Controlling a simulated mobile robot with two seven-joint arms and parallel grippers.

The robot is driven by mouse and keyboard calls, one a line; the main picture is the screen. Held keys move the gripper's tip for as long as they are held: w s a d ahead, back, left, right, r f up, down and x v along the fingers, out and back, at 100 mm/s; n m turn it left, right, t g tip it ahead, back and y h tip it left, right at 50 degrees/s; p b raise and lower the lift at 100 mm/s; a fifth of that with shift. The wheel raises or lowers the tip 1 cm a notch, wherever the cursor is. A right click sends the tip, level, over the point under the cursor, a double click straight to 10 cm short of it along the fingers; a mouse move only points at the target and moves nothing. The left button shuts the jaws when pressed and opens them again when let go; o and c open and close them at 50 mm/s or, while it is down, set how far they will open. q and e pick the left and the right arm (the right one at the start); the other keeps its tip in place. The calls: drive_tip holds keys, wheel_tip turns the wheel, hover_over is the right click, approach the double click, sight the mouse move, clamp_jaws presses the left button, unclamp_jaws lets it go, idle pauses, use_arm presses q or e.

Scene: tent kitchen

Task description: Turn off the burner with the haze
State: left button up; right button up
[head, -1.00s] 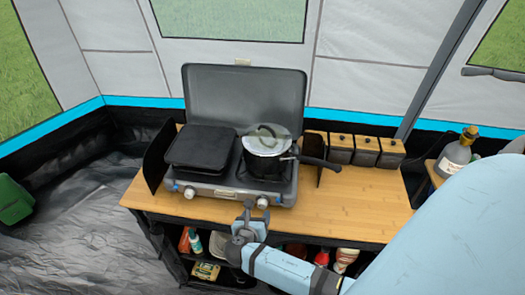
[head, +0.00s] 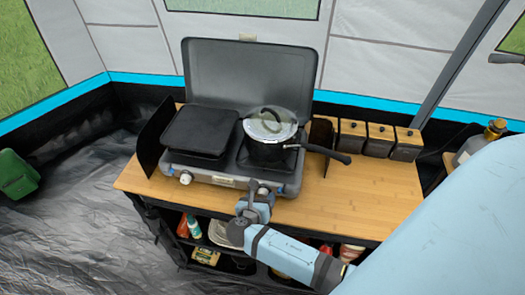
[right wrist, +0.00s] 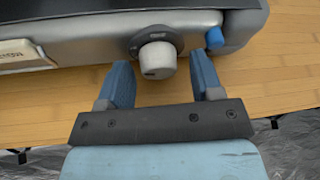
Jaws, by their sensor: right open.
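The camping stove (head: 225,182) stands on the wooden table with its lid up. A dark griddle (head: 200,130) covers its left burner. A pot with a glass lid (head: 270,126) sits on the right burner; any haze there is too faint to make out. The left knob (head: 186,178) is on the stove front. The right knob (right wrist: 156,59) shows in the right wrist view, between and just beyond the fingertips. My right gripper (head: 262,190) is open at the stove's front right; its fingers (right wrist: 162,75) flank the knob with gaps. My left gripper is out of view.
The wooden table (head: 350,195) is bare to the right of the stove. Several wood-lidded canisters (head: 380,138) stand at its back right. Shelves with goods (head: 205,255) are below. A bottle (head: 480,145) stands at far right.

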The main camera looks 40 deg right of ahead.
drive_tip(key=shift+a, duration=0.1)
drive_tip(key=shift+c, duration=0.8)
drive_tip(key=c, duration=0.7)
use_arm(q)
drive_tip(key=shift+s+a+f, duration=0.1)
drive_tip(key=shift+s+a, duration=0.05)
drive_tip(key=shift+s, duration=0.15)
use_arm(e)
drive_tip(key=shift+c, duration=0.2)
